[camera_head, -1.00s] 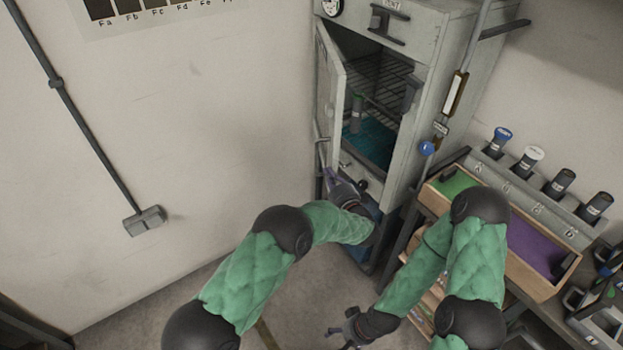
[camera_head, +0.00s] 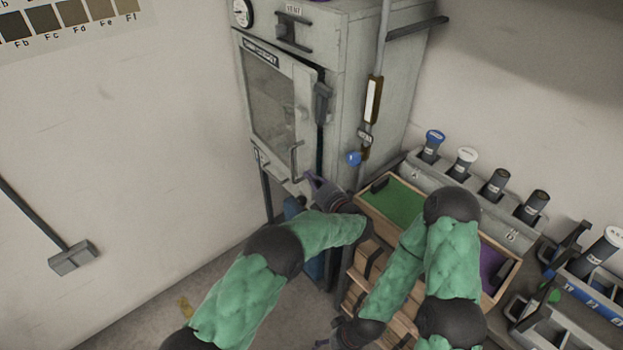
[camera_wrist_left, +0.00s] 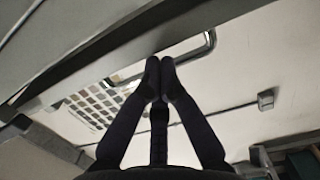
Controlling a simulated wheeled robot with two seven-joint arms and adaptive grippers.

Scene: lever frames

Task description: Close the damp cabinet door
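The damp cabinet (camera_head: 365,105) stands against the wall in the head view. Its grey door (camera_head: 310,100), with a glass window and a bar handle (camera_head: 296,162), stands slightly ajar, with a dark gap along its right edge. My left gripper (camera_head: 311,180) is just below and right of the handle, by the door's lower right corner. In the left wrist view its fingertips (camera_wrist_left: 160,66) are together with nothing visible between them, and a bar handle (camera_wrist_left: 208,42) shows just beyond. Whether they touch the door is unclear. My right gripper (camera_head: 328,342) is low at the bottom edge, its fingers unclear.
A wooden tray (camera_head: 371,207) with green and purple sections sits right of the cabinet. Several capped cylinders (camera_head: 495,184) stand in a rack behind it.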

